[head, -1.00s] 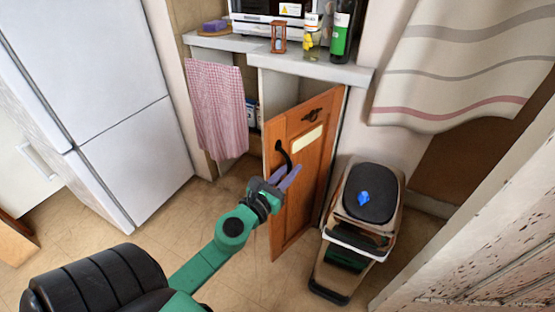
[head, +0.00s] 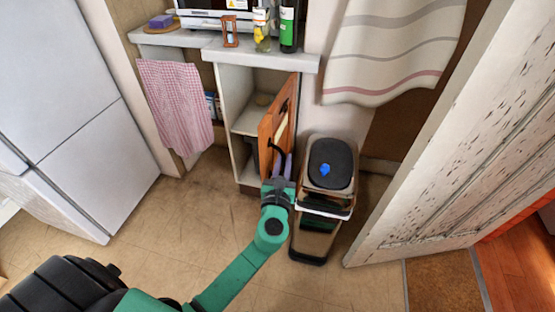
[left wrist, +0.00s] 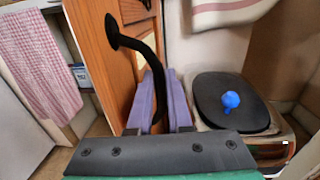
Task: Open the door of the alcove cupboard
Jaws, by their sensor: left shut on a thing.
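The wooden cupboard door (head: 277,118) stands well open in the head view, swung out to the right and seen steeply from the side. The cupboard (head: 232,100) below the counter shows its pale shelves. The black curved handle (left wrist: 144,52) is on the door's outer face in the left wrist view. My left gripper (head: 282,166) has its purple fingers shut on the handle's lower end, which also shows between them in the left wrist view (left wrist: 158,95). My right gripper is not in view.
A bin (head: 331,163) with a black lid and a blue thing (head: 324,169) on it stands close right of the door. A checked towel (head: 176,105) hangs left of the cupboard. The floor (head: 190,225) in front is clear.

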